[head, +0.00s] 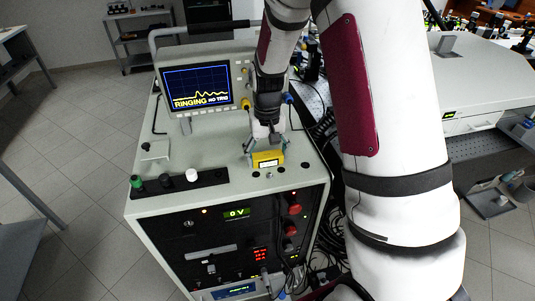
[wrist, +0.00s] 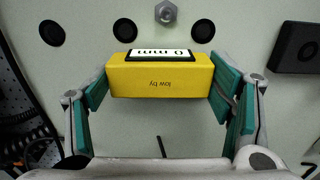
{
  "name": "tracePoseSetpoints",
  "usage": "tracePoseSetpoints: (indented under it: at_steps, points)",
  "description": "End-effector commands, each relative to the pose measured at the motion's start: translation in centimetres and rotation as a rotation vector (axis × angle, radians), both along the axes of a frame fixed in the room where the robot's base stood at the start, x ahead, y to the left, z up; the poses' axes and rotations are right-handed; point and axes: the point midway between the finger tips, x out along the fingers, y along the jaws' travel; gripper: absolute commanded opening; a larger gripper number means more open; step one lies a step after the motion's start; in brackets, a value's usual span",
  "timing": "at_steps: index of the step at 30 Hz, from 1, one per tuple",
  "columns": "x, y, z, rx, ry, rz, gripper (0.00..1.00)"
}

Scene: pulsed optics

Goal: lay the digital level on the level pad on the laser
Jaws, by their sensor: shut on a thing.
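The digital level is a small yellow block (head: 268,159) at the front right of the grey cabinet's top. I cannot tell whether the level touches the cabinet top. A long white housing (head: 460,85), which may be the laser, stands at the right. A small grey piece (head: 447,45) on it may be the level pad; I cannot tell.
An oscilloscope (head: 203,88) reading "RINGING NO TRIG" stands on the cabinet (head: 210,150) behind my gripper. A black strip with knobs (head: 180,186) lies at the front left. A hex bolt (wrist: 166,12) and dark round spots lie near the level. My arm hides much between cabinet and housing.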

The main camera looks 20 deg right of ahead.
Motion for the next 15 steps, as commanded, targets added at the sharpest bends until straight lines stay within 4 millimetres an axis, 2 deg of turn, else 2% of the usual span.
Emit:
tracePoseSetpoints:
  at_steps: [4, 5, 7, 15]
  points:
    - [0.02, 0.00, -0.33, 0.000, 0.000, 0.000, 0.44]
    - [0.01, -0.01, -0.37, 0.000, 0.000, 0.000, 0.77]
    - [0.00, -0.01, -0.32, 0.000, 0.000, 0.000, 0.93]
    - [-0.01, -0.01, -0.30, 0.000, 0.000, 0.000, 0.95]
